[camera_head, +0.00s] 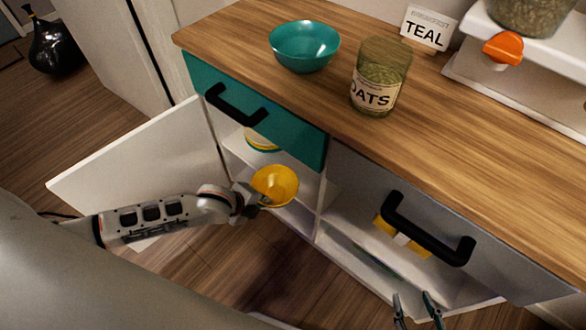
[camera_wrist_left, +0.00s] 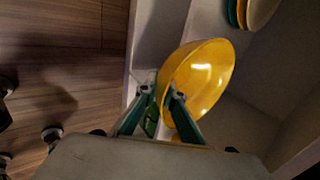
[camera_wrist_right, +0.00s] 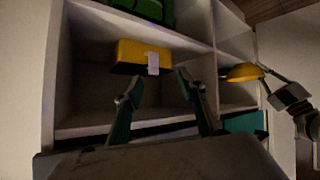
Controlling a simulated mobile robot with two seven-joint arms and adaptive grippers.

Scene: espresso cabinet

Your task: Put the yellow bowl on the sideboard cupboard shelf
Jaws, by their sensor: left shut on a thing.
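The yellow bowl (camera_head: 275,185) is at the open front of the left cupboard compartment of the sideboard, below the teal drawer. My left gripper (camera_head: 254,198) is shut on its rim. The left wrist view shows the bowl (camera_wrist_left: 205,75) tilted, with the fingers (camera_wrist_left: 160,95) on either side of its near edge. The cupboard shelf (camera_head: 236,140) holds stacked dishes (camera_head: 262,140). My right gripper (camera_head: 418,308) is in front of the right compartment; its fingers (camera_wrist_right: 158,90) are apart with nothing between them. The bowl (camera_wrist_right: 243,72) also shows in the right wrist view.
A yellow box (camera_wrist_right: 150,58) sits in the right compartment. A teal bowl (camera_head: 304,46), an oats jar (camera_head: 381,75) and a TEAL sign (camera_head: 428,28) are on the wooden top. Black drawer handles (camera_head: 430,230) stick out.

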